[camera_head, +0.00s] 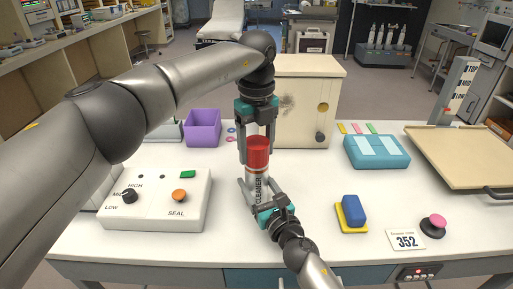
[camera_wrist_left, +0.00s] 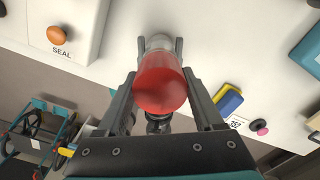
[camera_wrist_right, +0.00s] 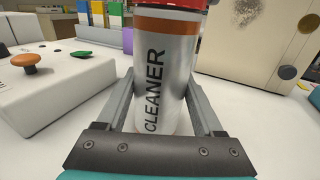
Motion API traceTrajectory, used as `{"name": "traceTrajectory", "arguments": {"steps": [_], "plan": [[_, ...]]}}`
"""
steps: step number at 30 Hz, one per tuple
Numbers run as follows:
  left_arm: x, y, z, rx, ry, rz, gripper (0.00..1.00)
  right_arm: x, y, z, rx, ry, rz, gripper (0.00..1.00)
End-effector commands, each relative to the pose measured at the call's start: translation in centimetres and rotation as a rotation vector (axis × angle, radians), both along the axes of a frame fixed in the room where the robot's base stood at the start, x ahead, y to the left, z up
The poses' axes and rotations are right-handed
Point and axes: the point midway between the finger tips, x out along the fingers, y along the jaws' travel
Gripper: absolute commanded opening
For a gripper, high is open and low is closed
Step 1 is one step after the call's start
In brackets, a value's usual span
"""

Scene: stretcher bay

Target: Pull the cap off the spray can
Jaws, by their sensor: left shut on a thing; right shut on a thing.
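The spray can (camera_head: 258,183) is silver with an orange band and the word CLEANER. It stands upright on the white table, and its silver body fills the middle of the right wrist view (camera_wrist_right: 165,75). Its red cap (camera_head: 257,150) is on top and also shows in the left wrist view (camera_wrist_left: 160,84). My left gripper (camera_head: 257,145) comes down from above and is shut on the red cap, one finger on each side. My right gripper (camera_head: 260,192) comes from the front and is shut on the can's body, low down.
A white control box (camera_head: 155,198) with a knob and an orange button stands left of the can. A purple bin (camera_head: 202,128) and a cream cabinet (camera_head: 308,105) stand behind.

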Motion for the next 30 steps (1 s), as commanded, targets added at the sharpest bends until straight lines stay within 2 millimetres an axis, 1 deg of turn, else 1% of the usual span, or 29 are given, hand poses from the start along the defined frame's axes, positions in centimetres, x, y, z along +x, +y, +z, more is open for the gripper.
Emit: {"name": "traceTrajectory", "arguments": {"steps": [17,30], "plan": [[0.0,0.0,0.2,0.0,0.0,0.0,0.02,0.0,0.0,-0.1,-0.001,0.002,-0.001,0.0],[0.0,0.0,1.7,-0.001,-0.001,0.0,0.02,0.0,0.0,-0.1,-0.001,0.002,-0.001,0.0]]}}
